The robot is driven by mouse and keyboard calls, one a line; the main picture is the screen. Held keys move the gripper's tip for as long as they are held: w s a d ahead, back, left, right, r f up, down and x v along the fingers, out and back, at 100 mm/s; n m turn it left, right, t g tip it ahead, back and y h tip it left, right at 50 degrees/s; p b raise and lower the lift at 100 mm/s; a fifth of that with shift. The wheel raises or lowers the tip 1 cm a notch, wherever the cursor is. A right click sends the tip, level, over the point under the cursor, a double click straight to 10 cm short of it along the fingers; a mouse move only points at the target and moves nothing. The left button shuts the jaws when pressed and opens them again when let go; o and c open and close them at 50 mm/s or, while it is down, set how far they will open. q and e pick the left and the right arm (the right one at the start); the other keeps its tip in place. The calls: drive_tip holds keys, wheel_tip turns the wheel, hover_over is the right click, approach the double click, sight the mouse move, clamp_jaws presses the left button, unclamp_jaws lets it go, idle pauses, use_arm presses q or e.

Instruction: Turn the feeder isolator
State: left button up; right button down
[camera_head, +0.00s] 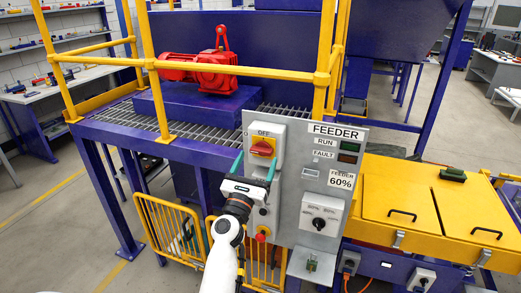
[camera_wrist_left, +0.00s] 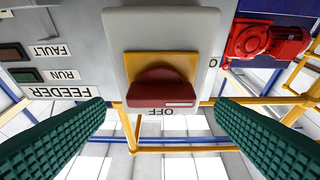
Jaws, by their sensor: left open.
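The feeder isolator is a red knob (camera_head: 262,147) on a yellow plate in a light grey box (camera_head: 279,131), with the word OFF above it. In the left wrist view, which shows the panel upside down, the red knob (camera_wrist_left: 160,90) lies in the middle with its grip bar crosswise and OFF beside it. My left gripper (camera_head: 255,166) is open just below and in front of the box. Its green ribbed fingers (camera_wrist_left: 160,125) stand apart on either side of the knob and appear not to touch it. My right gripper is not in view.
The grey panel (camera_head: 318,185) also carries dark RUN and FAULT lamps, a FEEDER 60% label and a black dial (camera_head: 319,223). A red and yellow button (camera_head: 263,233) sits low beside my arm. Yellow rails (camera_head: 240,68) and a red motor (camera_head: 213,72) stand behind.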

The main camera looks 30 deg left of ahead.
sight(260, 153)
use_arm(q)
drive_tip(key=shift+x, duration=1.6)
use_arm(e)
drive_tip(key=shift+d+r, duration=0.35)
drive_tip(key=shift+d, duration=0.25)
use_arm(q)
drive_tip(key=c, duration=1)
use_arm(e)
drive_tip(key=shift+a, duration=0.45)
